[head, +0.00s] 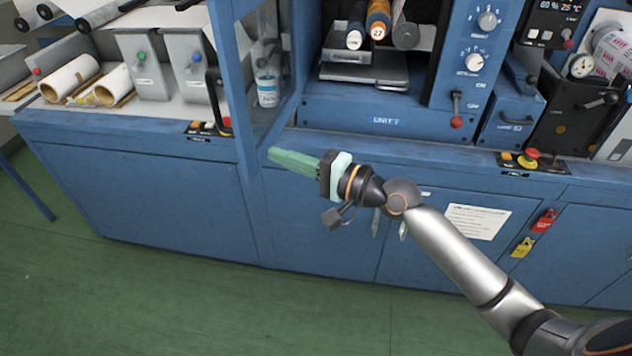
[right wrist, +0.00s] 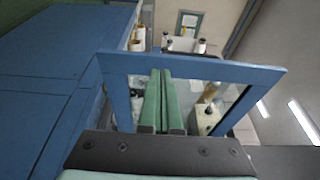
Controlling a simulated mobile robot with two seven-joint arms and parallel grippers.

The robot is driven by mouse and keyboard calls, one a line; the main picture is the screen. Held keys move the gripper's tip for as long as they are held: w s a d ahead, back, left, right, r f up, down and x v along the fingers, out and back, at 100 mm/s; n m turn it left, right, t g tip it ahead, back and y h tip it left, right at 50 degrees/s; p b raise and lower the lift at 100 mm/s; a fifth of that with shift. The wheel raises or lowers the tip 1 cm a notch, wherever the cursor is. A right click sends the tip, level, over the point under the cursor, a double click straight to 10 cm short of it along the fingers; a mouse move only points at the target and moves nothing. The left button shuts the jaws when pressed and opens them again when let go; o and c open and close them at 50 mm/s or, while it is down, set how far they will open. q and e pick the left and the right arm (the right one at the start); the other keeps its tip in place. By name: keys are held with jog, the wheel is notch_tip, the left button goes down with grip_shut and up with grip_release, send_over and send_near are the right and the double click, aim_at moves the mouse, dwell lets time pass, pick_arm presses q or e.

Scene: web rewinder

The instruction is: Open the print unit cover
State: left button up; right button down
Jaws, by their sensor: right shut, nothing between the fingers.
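The print unit cover (head: 233,90) is a blue frame around a clear pane. In the head view it stands swung out from the front of the print unit, at the unit's left side. A black handle (head: 214,98) shows at its outer edge. My right gripper (head: 270,154) is shut and empty, its green fingers pointing left at the cover's lower part. In the right wrist view the closed fingers (right wrist: 166,76) lie in front of the cover's pane and frame (right wrist: 200,68). I cannot tell whether they touch it. My left gripper is out of view.
The print unit (head: 375,120) has rollers, knobs and a red-tipped lever (head: 456,122). A red emergency button (head: 531,153) sits on the ledge to the right. Paper rolls (head: 70,76) lie at the left. The green floor (head: 190,290) in front is clear.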

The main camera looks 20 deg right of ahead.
jog(key=s, duration=0.8)
jog(key=s+d+f+n+h, duration=0.1)
jog(key=d+f+n+h, duration=0.15)
jog(key=f, duration=0.55)
jog(key=s+d+f+n+h, duration=0.1)
jog(key=s+f+h, duration=0.15)
jog(key=f, duration=0.65)
jog(key=s+f+n+g+h, duration=0.4)
jog(key=s+f+n, duration=0.4)
jog(key=s+f, duration=0.4)
notch_tip(320, 180, down, 5)
jog(key=shift+s+d, duration=0.2)
jog(key=shift+d, duration=0.2)
jog(key=shift+n, duration=0.25)
